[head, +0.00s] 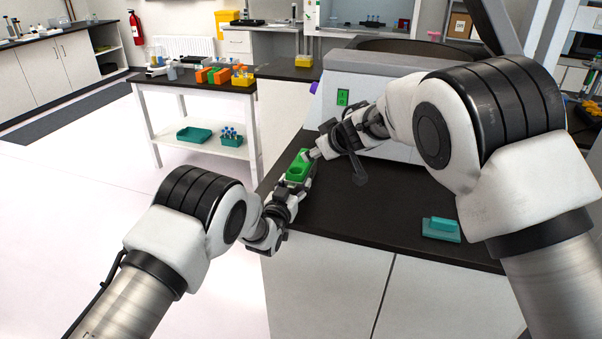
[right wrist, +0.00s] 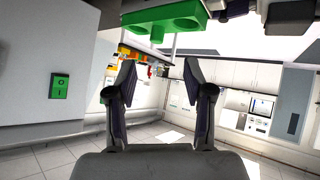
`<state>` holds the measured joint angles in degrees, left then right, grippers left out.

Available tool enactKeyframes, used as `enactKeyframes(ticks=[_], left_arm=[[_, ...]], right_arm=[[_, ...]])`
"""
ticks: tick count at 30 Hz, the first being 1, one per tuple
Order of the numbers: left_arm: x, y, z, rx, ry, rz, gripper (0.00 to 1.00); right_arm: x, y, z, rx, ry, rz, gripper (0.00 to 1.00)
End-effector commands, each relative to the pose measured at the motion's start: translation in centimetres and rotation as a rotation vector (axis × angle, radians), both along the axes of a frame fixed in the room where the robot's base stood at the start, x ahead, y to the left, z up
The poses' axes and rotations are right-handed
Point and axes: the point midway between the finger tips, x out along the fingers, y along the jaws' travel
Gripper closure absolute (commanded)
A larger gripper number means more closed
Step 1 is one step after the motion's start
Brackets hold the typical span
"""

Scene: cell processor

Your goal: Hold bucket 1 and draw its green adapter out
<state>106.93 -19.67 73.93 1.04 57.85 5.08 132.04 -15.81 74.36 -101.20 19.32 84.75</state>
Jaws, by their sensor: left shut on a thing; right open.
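The green adapter (head: 299,166) stands near the left edge of the black bench, with an opening in its top. Only a narrow grey part of bucket 1 (head: 309,178) shows beside it; most of the bucket is hidden. My left gripper (head: 287,192) is shut on the bucket at its near side. My right gripper (head: 313,154) is close to the adapter's far right side. In the right wrist view the right gripper (right wrist: 161,72) has its fingers apart with nothing between them. The green adapter (right wrist: 165,22) lies above the fingertips there, apart from them.
A large grey centrifuge (head: 375,85) with a green switch stands behind on the black bench (head: 350,215). A teal block on a plate (head: 441,229) lies at the bench's right. A side table (head: 180,87) with coloured racks stands at the back left. The bench's middle is clear.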

Motion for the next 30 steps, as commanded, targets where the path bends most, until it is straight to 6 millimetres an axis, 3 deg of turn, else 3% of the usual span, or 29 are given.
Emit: enactKeyframes(ticks=[8,18,24,30], left_arm=[[0.0,0.0,0.0,0.000,-0.001,0.000,1.00],[0.0,0.0,0.0,0.000,-0.001,0.000,1.00],[0.0,0.0,0.0,0.000,-0.001,0.000,1.00],[0.0,0.0,0.0,0.000,-0.001,0.000,1.00]], right_arm=[[-0.8,1.7,0.3,-0.460,-0.300,0.535,0.48],[-1.4,3.4,1.1,-0.991,-0.809,1.105,0.48],[-1.4,3.7,1.3,-1.322,-1.151,1.328,0.48],[-1.0,3.4,1.4,-1.704,-1.484,1.433,0.48]])
